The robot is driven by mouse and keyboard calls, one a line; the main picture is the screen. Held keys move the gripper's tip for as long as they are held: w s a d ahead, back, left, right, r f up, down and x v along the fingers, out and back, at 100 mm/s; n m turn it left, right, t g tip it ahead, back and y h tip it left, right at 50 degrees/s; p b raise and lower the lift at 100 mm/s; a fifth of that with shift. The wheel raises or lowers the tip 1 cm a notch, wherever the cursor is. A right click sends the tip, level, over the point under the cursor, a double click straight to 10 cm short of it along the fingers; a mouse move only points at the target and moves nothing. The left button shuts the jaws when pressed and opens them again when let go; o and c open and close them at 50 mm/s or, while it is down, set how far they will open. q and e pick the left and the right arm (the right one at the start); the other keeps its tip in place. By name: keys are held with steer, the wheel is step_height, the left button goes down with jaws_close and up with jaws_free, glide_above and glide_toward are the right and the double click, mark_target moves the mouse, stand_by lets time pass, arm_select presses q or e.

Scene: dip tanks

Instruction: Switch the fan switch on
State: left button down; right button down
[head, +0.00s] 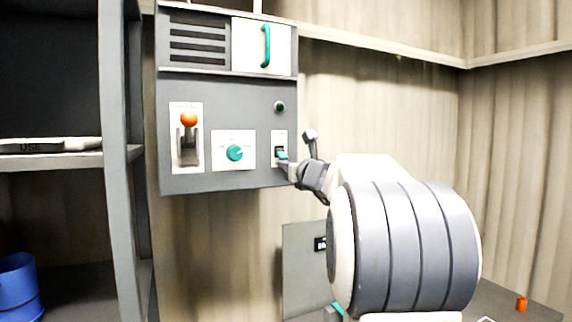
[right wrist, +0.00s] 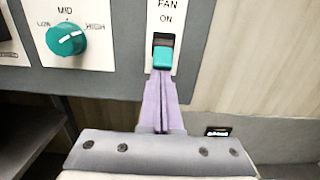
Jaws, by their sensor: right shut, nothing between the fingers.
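The fan switch (head: 281,155) is a small teal rocker in a black slot on a white plate at the lower right of the grey wall panel. In the right wrist view the switch (right wrist: 163,57) sits under the words FAN and ON, with its teal part in the lower half of the slot and black above it. My right gripper (head: 286,165) is shut and empty. Its fingertips (right wrist: 163,80) are just below the teal part; I cannot tell whether they touch it. My left gripper is not in view.
The panel (head: 220,95) also carries an orange-knobbed lever (head: 189,119), a teal dial (head: 235,153), a dark round button (head: 280,106) and a teal handle (head: 266,46). A shelf unit (head: 118,150) with a blue container (head: 18,285) stands left. An orange object (head: 521,304) lies lower right.

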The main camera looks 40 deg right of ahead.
mark_target(281, 153)
steer(key=shift+s+a+r+p, duration=0.1)
steer(key=shift+s+r+p, duration=0.1)
steer(key=shift+r+p, duration=0.25)
steer(key=shift+s+r+p, duration=0.2)
steer(key=shift+r, duration=0.4)
steer(key=shift+s+a+r+p, duration=0.1)
steer(key=shift+s+r+p, duration=0.1)
steer(key=shift+r+p, duration=0.2)
steer(key=s+a+r+p, duration=0.1)
steer(key=s+r+p, duration=0.3)
steer(key=s+r, duration=0.2)
steer(key=shift+s+a+r+p, duration=0.15)
steer(key=shift+r+p, duration=0.1)
steer(key=shift+p, duration=0.05)
